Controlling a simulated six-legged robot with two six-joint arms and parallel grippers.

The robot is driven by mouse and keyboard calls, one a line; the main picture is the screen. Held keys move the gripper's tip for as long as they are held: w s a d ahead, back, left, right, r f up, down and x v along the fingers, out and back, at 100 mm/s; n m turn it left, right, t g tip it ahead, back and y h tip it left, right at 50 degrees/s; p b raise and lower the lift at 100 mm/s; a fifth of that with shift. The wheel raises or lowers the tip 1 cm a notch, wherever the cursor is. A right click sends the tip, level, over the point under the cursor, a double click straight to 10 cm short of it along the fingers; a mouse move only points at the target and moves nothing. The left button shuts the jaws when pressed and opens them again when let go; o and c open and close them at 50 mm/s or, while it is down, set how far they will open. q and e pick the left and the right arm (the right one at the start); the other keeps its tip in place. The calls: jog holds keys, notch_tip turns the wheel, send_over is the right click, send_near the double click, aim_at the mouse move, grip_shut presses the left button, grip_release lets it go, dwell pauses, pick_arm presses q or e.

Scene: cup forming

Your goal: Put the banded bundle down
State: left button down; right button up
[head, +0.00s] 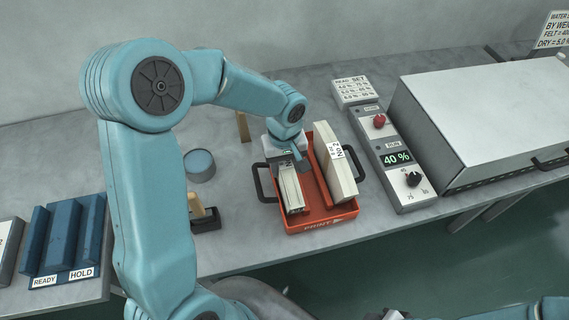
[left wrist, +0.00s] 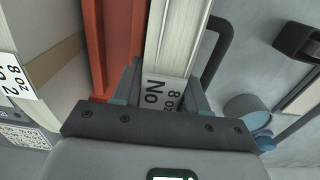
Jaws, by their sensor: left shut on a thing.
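The banded bundle (head: 291,189) is a pale stack of sheets in the left half of the orange tray (head: 329,216). My left gripper (head: 292,158) is shut on it near its far end, from above. In the left wrist view the fingers (left wrist: 161,93) flank its white band, which reads "No" and "8 oz", and the sheets (left wrist: 178,35) run away from them. I cannot tell whether the bundle rests on the tray floor. A second banded bundle (head: 336,168), labelled "No 2", stands in the tray's right half.
Black handles flank the tray. Right of it are a control panel (head: 398,162) showing 40 % and a large grey press (head: 490,110). Left are a round blue-topped pot (head: 199,165), a black holder (head: 207,221) and a blue READY/HOLD rack (head: 65,240). The bench front edge is near.

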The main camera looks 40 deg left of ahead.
pick_arm(q)
jog(key=shift+f, duration=0.15)
jog(key=c, duration=0.6)
grip_release()
notch_tip(320, 180, up, 12)
jog(key=shift+r, duration=0.25)
